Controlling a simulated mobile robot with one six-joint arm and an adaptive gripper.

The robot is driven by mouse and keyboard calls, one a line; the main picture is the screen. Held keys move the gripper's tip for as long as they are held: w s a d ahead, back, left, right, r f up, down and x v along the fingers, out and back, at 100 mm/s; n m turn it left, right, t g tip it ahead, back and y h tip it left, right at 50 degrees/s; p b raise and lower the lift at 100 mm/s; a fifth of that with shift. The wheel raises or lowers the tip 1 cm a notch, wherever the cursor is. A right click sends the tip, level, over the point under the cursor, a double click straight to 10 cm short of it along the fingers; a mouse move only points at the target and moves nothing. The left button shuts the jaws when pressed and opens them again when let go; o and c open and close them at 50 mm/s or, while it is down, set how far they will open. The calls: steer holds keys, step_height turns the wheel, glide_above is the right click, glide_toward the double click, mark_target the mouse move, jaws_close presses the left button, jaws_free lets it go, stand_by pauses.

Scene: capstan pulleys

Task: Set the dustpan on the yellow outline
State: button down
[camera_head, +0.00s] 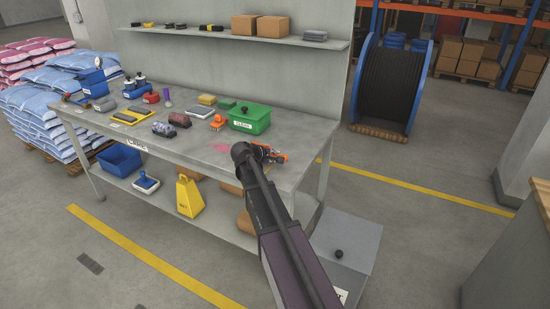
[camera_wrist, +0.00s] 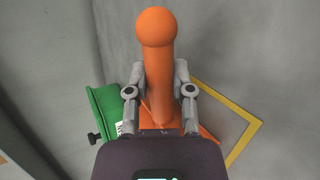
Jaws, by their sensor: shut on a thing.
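My gripper (camera_wrist: 160,88) is shut on the handle of the orange dustpan (camera_wrist: 158,55), one finger on each side. In the head view my gripper (camera_head: 262,152) and the orange dustpan (camera_head: 277,157) are over the right end of the grey workbench (camera_head: 210,153). In the wrist view the yellow outline (camera_wrist: 247,138) shows on the bench as a corner to the right of the dustpan. The rest of the outline is hidden behind the dustpan and my gripper. I cannot tell whether the dustpan touches the bench.
A green bin (camera_head: 250,119) stands close behind the dustpan; it is at the left in the wrist view (camera_wrist: 103,105). An orange brush (camera_head: 217,121) and several other items cover the bench's left and middle. A shelf (camera_head: 220,37) hangs on the wall above.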

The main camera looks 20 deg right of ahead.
steer(key=c, duration=0.8)
jaws_free()
steer(key=shift+o, duration=0.2)
steer(key=shift+r, duration=0.15)
steer(key=shift+s+a+r+p, duration=0.1)
steer(key=shift+a+r+p, duration=0.05)
steer(key=shift+p, duration=0.2)
steer(key=p+v, duration=0.6)
steer(key=v, duration=0.5)
steer(key=shift+a, duration=0.3)
steer(key=shift+s, duration=0.1)
steer(key=s+a+f+m+g+y, duration=0.1)
steer(key=s+a+f+m+y, duration=0.1)
steer(key=s, duration=0.5)
steer(key=s+a+f+m+g+y, duration=0.2)
steer(key=s+a+y, duration=0.3)
steer(key=s, duration=0.3)
steer(key=s+a+f+m+g+y, duration=0.1)
steer(key=s+a+f+m+y, duration=0.2)
steer(key=s, duration=0.5)
steer(key=shift+a+f+g+y, duration=0.35)
steer(key=shift+a+f, duration=0.5)
steer(key=shift+a, duration=0.4)
